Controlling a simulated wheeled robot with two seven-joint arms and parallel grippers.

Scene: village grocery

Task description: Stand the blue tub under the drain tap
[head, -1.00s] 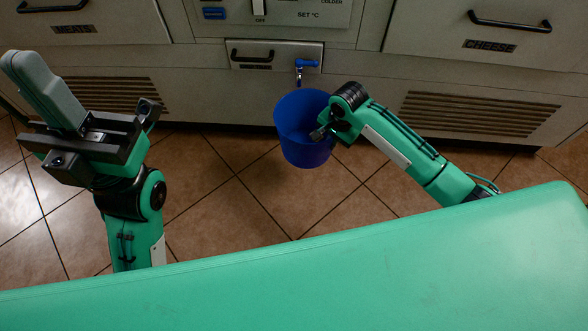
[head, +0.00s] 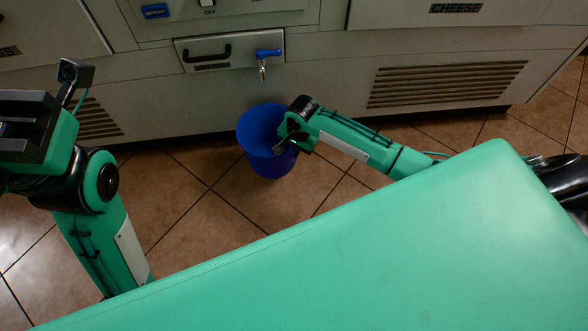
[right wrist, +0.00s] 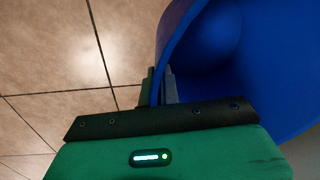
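The blue tub (head: 258,150) is upright at the foot of the counter, just below and in front of the drain tap (head: 262,72) in the head view. The tap has a blue lever and a short spout. I cannot tell whether the tub's base touches the floor. My right gripper (head: 283,145) is shut on the tub's near right wall. In the right wrist view its fingers (right wrist: 162,88) straddle the blue rim, one inside and one outside.
The counter front (head: 340,95) has a black-handled drawer (head: 207,56) beside the tap and a vent grille (head: 445,84) to the right. Tiled floor (head: 190,210) is clear left of the tub. My green body covers the lower foreground.

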